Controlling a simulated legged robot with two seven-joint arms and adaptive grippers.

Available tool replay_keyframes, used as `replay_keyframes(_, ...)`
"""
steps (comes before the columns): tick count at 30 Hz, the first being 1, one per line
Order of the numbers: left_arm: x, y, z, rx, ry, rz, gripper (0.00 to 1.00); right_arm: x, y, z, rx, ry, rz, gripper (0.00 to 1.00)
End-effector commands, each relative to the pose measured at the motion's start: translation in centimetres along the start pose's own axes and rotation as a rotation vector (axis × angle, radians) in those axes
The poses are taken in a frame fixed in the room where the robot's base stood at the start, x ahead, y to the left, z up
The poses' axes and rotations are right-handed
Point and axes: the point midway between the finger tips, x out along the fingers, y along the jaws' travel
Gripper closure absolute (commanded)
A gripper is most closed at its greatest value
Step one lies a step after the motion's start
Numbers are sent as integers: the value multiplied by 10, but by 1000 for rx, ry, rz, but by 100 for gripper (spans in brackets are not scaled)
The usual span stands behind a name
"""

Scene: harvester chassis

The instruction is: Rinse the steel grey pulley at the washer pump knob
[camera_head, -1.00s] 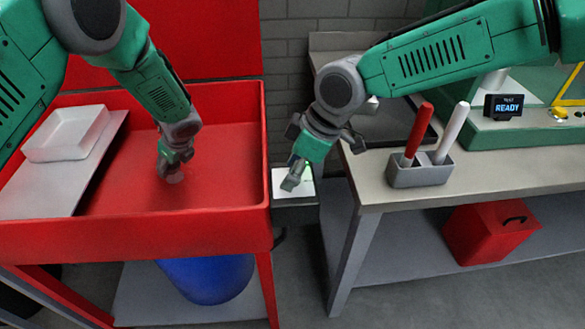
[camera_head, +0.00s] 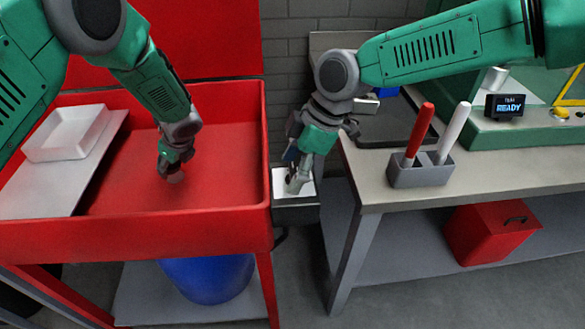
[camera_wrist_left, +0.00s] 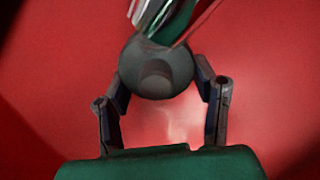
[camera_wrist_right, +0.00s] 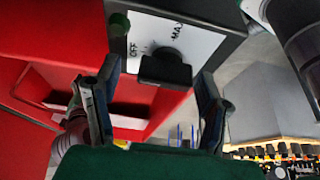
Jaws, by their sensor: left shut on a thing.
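My left gripper (camera_head: 174,168) is shut on the steel grey pulley (camera_wrist_left: 157,68) and holds it inside the red wash basin (camera_head: 238,185). In the left wrist view the pulley is a dark grey disc with a central hub, between the two fingers. The washer pump knob (camera_wrist_right: 165,67) is black, on a white panel (camera_wrist_right: 145,35) marked OFF and MAX. My right gripper (camera_wrist_right: 155,95) is open, its fingers to either side of the knob; whether they touch it I cannot tell. In the head view this gripper hides the knob.
A white tray (camera_head: 66,135) lies on the basin's left ledge. The dark pump box (camera_head: 297,213) sits between basin and workbench (camera_head: 375,178). A grey holder (camera_head: 421,172) with a red and a white handle stands on the bench. A red box (camera_head: 490,235) is below.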

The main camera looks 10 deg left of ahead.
Motion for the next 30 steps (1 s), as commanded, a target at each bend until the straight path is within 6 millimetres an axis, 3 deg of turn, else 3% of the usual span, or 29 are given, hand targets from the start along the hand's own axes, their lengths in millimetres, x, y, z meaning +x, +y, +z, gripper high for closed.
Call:
replay_keyframes(10, -2, 0, 1, 0, -2, -1, 94, -12, -1, 1, 1, -2, -1, 36)
replay_keyframes(21, -2, 0, 0, 0, -2, -1, 94, -84, 1, 0, 1, -1, 0, 36)
replay_keyframes(30, -1, 0, 1, 0, -1, -1, 94, -116, 2, -1, 0, -2, -4, 36)
